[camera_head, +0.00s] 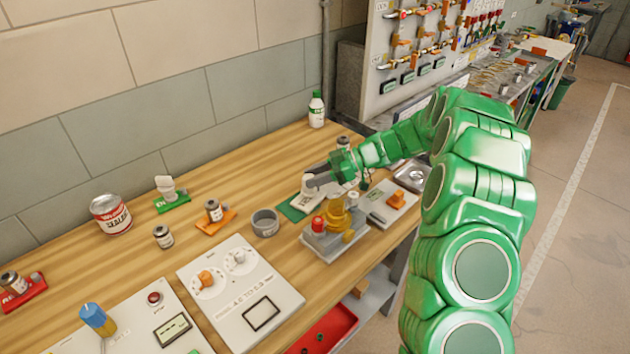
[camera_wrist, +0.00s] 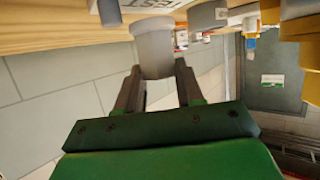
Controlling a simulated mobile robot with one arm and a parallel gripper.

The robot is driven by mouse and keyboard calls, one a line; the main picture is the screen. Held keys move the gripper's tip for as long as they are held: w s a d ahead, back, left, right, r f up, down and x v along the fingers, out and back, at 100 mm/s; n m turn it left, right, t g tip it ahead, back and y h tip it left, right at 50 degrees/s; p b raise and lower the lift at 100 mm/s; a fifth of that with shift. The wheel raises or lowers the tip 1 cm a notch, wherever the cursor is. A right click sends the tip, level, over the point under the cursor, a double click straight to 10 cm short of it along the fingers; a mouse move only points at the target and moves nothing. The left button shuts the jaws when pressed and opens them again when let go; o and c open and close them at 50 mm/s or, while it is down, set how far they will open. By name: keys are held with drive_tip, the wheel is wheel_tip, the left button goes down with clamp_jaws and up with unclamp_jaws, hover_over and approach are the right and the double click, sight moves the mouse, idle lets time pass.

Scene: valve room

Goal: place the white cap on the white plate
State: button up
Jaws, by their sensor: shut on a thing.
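My gripper (camera_wrist: 160,75) is shut on the white cap (camera_wrist: 154,45), a pale, cup-shaped piece that shows between the two fingers in the wrist view. In the head view my gripper (camera_head: 312,179) is at the bench, over the green mat (camera_head: 288,211), and its fingers partly hide the cap. The white plate (camera_head: 303,203), marked with dark lettering, lies on this mat just below the gripper. Part of the lettered plate (camera_wrist: 158,4) also shows at the top of the wrist view, beyond the cap. I cannot tell whether the cap touches it.
A grey ring-shaped cup (camera_head: 266,223) stands left of the mat. A valve block (camera_head: 336,240) with yellow and red parts stands in front. A white bottle (camera_head: 316,110) stands behind. A control panel (camera_head: 240,290) lies front left. Bare wood is free behind the cup.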

drive_tip(key=shift+f, duration=0.8)
drive_tip(key=shift+f, duration=0.1)
drive_tip(key=o, duration=1)
drive_tip(key=v, duration=1.2)
